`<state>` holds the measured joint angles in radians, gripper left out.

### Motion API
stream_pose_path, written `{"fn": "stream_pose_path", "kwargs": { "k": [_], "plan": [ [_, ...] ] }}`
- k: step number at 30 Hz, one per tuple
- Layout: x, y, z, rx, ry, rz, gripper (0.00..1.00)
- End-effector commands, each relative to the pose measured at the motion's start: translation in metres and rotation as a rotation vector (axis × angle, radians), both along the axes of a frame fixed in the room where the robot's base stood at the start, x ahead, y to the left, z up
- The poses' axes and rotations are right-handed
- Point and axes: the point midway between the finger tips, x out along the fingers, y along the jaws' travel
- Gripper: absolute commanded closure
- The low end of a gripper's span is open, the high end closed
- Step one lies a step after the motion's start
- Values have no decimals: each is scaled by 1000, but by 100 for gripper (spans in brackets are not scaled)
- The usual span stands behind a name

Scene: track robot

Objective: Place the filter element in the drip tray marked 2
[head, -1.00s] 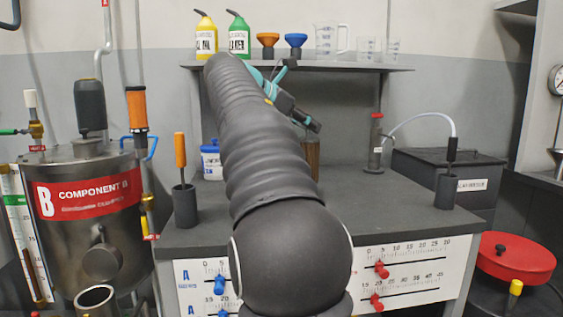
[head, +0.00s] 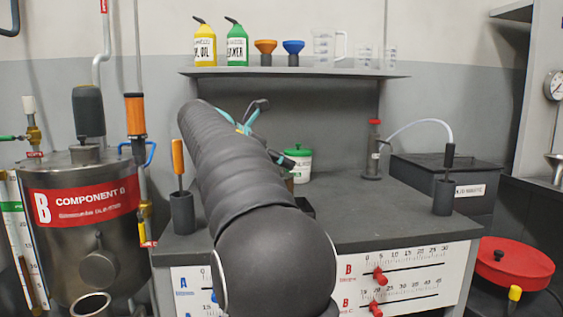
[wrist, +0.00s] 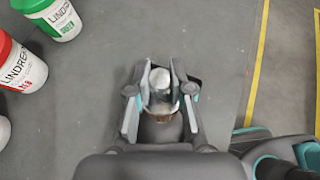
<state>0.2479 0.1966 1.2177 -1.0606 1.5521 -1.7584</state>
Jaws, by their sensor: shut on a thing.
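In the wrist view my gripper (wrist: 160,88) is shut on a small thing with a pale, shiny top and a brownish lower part. I take it to be the filter element (wrist: 160,78); its underside is hidden by the fingers and wrist. In the head view my dark arm crosses the bench to the back left, and teal parts of it show beyond. The fingertips and the held thing are hidden or too small to tell there. No drip tray marked 2 can be made out in either view.
Tubs with a red lid (wrist: 22,68) and a green lid (wrist: 55,18) stand left of my gripper. Yellow lines (wrist: 255,65) run on the grey surface to the right. The bench's right part (head: 365,205) is largely clear, with a dark holder (head: 443,195) near its edge.

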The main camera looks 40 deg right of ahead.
Motion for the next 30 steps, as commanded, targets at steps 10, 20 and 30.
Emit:
{"fn": "stream_pose_path", "kwargs": {
  "k": [10, 20, 30],
  "plan": [
    [0, 0, -3, 0, 0, 0, 57],
    [0, 0, -1, 0, 0, 0, 54],
    [7, 39, 22, 0, -2, 5, 54]
  ]
}}
